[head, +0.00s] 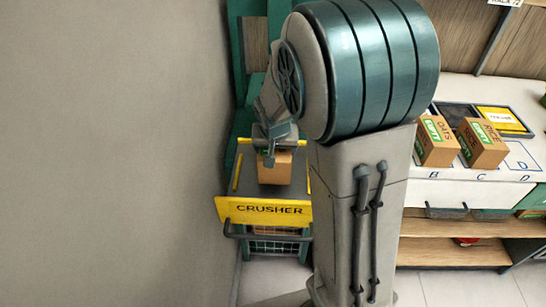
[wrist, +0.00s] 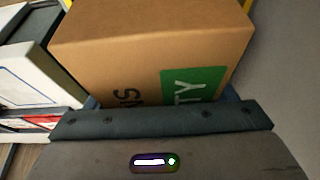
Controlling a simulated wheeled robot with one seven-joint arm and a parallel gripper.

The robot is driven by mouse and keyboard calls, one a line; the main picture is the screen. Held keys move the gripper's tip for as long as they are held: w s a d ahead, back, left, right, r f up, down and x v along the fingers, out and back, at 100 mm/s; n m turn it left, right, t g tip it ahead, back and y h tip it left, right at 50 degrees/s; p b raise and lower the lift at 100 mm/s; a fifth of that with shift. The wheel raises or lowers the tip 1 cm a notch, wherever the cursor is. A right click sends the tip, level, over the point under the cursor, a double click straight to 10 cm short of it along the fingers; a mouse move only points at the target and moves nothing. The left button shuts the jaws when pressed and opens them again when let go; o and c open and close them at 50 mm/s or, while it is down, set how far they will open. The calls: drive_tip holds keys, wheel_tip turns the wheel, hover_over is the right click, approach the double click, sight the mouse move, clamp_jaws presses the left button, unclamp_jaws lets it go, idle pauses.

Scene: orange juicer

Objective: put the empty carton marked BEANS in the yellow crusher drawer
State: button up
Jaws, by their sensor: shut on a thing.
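A brown carton (head: 275,168) is held by my gripper (head: 270,155) over the open yellow crusher drawer (head: 232,210). In the wrist view the carton (wrist: 150,45) fills the middle, with the letters "NS" and a green label ending in "TY" on its near face. The rest of its marking is cut off by my gripper (wrist: 160,120). My gripper is shut on the carton from above. The drawer is pulled out, its front panel reading CRUSHER. I cannot tell whether the carton's underside touches the drawer floor.
Cartons marked OATS (head: 436,142) and RICE (head: 481,143) stand on the white counter (head: 440,190) at right, by spots lettered B, C and D. A yellow card (head: 501,119) lies behind them. A plain wall (head: 110,150) is left of the crusher. My arm hides the middle.

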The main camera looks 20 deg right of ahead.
drive_tip(key=shift+w+a+f, duration=0.1)
drive_tip(key=shift+a+f, duration=0.1)
drive_tip(key=shift+a, duration=0.1)
drive_tip(key=shift+f, duration=2)
drive_tip(key=shift+f, duration=0.25)
drive_tip(key=o, duration=1)
drive_tip(key=shift+r, duration=0.1)
